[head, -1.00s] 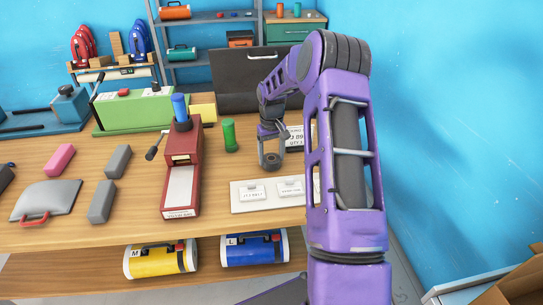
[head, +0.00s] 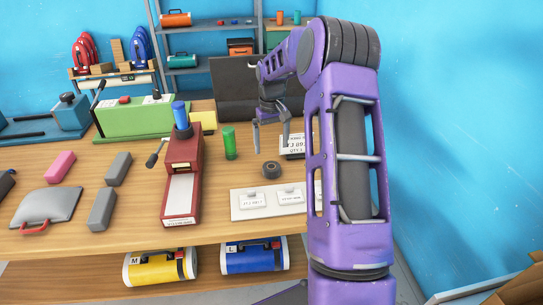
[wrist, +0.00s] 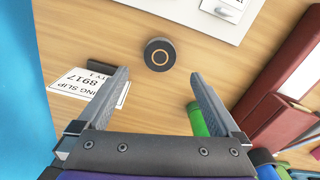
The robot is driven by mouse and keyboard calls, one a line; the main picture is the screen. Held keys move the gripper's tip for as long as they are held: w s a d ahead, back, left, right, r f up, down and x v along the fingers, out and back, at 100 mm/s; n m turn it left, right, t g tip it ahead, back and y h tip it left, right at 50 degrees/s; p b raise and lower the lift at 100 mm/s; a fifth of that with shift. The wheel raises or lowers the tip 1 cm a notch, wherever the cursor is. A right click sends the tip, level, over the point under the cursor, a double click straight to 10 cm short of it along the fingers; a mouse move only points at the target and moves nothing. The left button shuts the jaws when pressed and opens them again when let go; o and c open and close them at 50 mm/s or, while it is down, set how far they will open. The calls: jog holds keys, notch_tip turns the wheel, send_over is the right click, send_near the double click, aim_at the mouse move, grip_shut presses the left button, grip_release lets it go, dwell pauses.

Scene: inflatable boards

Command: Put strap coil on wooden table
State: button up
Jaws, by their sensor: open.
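The strap coil (head: 271,170) is a small dark roll lying flat on the wooden table (head: 135,220), just behind a white board with label cards. In the wrist view the coil (wrist: 159,54) shows an orange ring on its face and lies beyond the fingertips, centred between them. My gripper (head: 271,147) is open and empty, its fingers pointing down above and behind the coil. In the wrist view both fingers of my gripper (wrist: 159,75) are spread wide, with nothing between them.
The white board (head: 250,212) lies in front of the coil. A green cylinder (head: 229,143) and a red machine (head: 183,175) stand to the left. A printed slip (head: 294,146) lies behind right.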

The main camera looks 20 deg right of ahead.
jog(key=shift+r, duration=1.8)
